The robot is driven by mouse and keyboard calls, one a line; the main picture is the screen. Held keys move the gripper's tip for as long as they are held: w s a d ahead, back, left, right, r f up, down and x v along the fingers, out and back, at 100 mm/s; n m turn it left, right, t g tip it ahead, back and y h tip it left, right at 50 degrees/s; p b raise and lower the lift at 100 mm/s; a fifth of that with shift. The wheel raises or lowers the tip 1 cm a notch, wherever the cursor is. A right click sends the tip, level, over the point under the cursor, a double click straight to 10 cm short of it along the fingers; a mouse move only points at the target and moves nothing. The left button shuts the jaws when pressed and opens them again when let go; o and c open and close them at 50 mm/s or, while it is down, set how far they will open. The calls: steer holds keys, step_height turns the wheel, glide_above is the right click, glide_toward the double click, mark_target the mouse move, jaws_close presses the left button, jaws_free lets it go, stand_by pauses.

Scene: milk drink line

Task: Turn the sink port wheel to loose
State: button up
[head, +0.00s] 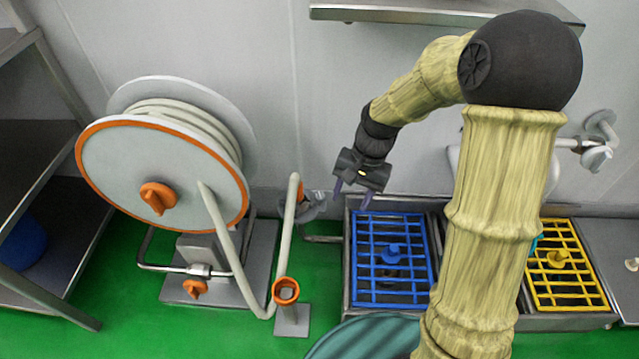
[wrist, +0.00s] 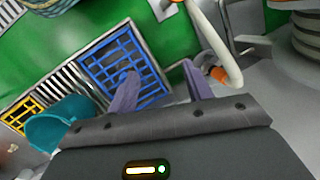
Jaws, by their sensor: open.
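A grey fitting with lobed, wheel-like parts (head: 314,207) sits low by the wall, beside a pale hose (head: 288,230) and an orange piece (head: 300,190). I take it for the sink port wheel, but its setting is too small to read. In the wrist view, the hose (wrist: 228,55) bends down to an orange piece (wrist: 218,74) right of my fingers; the wheel cannot be made out there. My gripper (head: 351,194) is open and empty, pointing down, to the right of and slightly above the fitting, apart from it. Its two fingers also show in the wrist view (wrist: 160,88).
A hose reel (head: 110,165) with an orange knob stands left. An orange ring holder (head: 286,291) stands on the green floor. Blue (head: 375,235) and yellow (head: 565,290) grates lie right, partly hidden by my arm. A teal bucket (wrist: 60,122) stands nearby. A steel shelf (head: 400,13) overhangs.

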steer(key=s+d+r+n+t+h+p, duration=0.2)
steer(key=s+d+r+n+t+p, duration=0.1)
steer(key=s+d+r, duration=0.6)
steer(key=shift+s+d+t+p, duration=0.25)
steer(key=shift+s+t+p, duration=0.25)
steer(key=shift+s+p, duration=0.2)
steer(key=c, duration=0.3)
steer(key=shift+w, duration=0.1)
